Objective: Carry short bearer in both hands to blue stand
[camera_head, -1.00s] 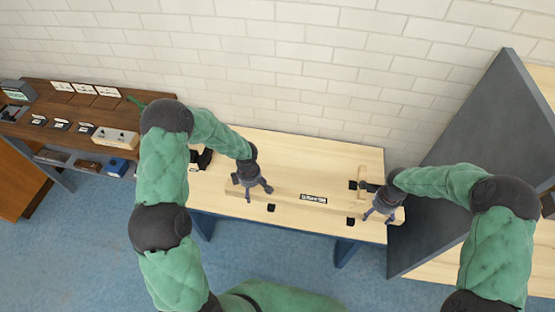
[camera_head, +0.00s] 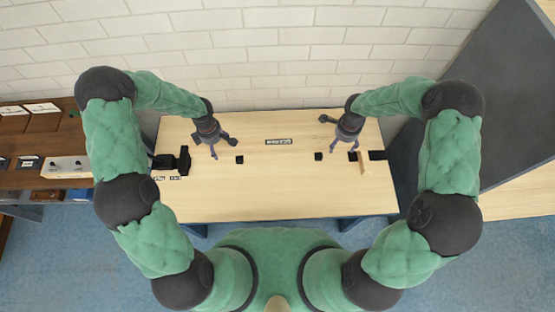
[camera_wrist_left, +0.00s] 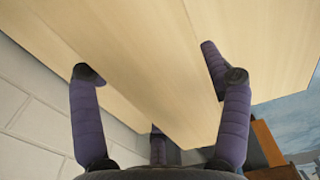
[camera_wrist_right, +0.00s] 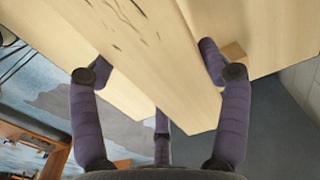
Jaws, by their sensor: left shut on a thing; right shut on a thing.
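The short bearer is a pale wooden beam in the left wrist view (camera_wrist_left: 145,60), and it also shows in the right wrist view (camera_wrist_right: 150,60) with dark marks on its face. In the head view it blends with the pale tabletop, so its outline is unclear. My left gripper (camera_head: 212,145) has its fingers on both sides of one end. My right gripper (camera_head: 342,130) has its fingers on both sides of the other end. Both are over the table's back half. No separate blue stand is clear; the table's legs (camera_head: 347,224) are blue.
The pale tabletop (camera_head: 280,195) is mostly clear at the front. It carries small black blocks (camera_head: 239,159), a black fixture (camera_head: 172,161) at left and a small wooden piece (camera_head: 364,163) at right. A brown bench stands left, a dark panel (camera_head: 455,110) right, a brick wall behind.

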